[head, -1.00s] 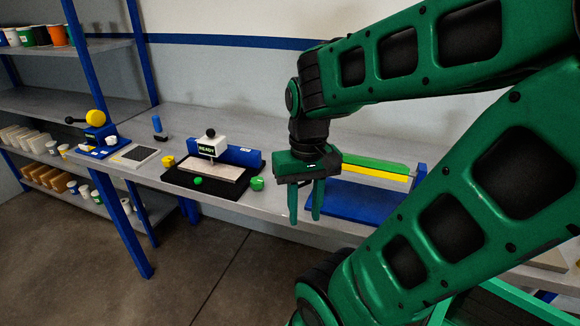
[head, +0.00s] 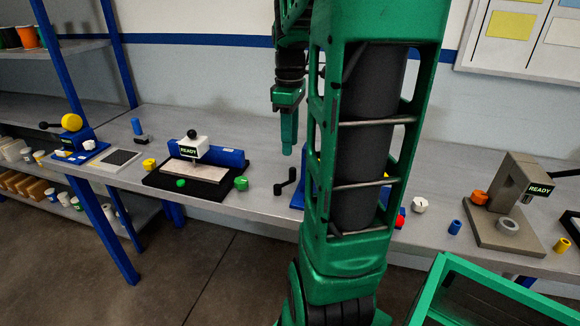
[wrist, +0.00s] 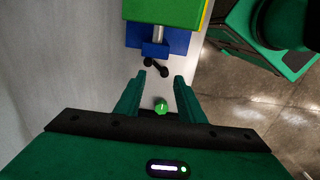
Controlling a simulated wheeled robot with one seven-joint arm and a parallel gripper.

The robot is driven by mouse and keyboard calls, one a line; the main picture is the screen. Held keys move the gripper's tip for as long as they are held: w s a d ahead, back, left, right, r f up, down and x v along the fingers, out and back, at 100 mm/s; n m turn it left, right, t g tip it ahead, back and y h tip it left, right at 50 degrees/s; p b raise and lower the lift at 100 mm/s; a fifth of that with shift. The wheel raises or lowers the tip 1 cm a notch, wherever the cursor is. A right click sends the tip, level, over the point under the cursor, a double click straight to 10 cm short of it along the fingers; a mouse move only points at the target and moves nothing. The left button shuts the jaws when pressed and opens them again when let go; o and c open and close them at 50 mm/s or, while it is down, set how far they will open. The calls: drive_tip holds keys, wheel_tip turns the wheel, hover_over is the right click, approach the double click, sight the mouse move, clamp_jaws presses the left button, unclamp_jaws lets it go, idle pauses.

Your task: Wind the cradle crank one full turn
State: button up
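The black cradle crank (head: 286,182) sits at the front of the bench in the head view, left of my arm. The wrist view shows the crank (wrist: 156,67) as a short black bar with knobbed ends, by the cradle's blue base (wrist: 180,41). A grey shaft and the green and yellow cradle (wrist: 165,12) lie beyond it. In the head view my arm hides most of the cradle. My gripper (head: 287,150) points down above the bench. In the wrist view my gripper (wrist: 160,77) is open and empty, with the crank just beyond its fingertips, apart from them.
A grey press (head: 508,200), a white knob (head: 420,204) and a blue cup (head: 455,227) stand to the right. The bench's front edge is close.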

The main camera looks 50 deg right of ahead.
drive_tip(key=shift+n, duration=0.8)
drive_tip(key=d+f, duration=0.1)
drive_tip(key=f, duration=0.6)
drive_tip(key=w+d+f, duration=0.1)
drive_tip(key=f, duration=0.2)
drive_tip(key=shift+w+d+f, duration=0.1)
drive_tip(key=shift+d+f, duration=0.2)
clamp_jaws()
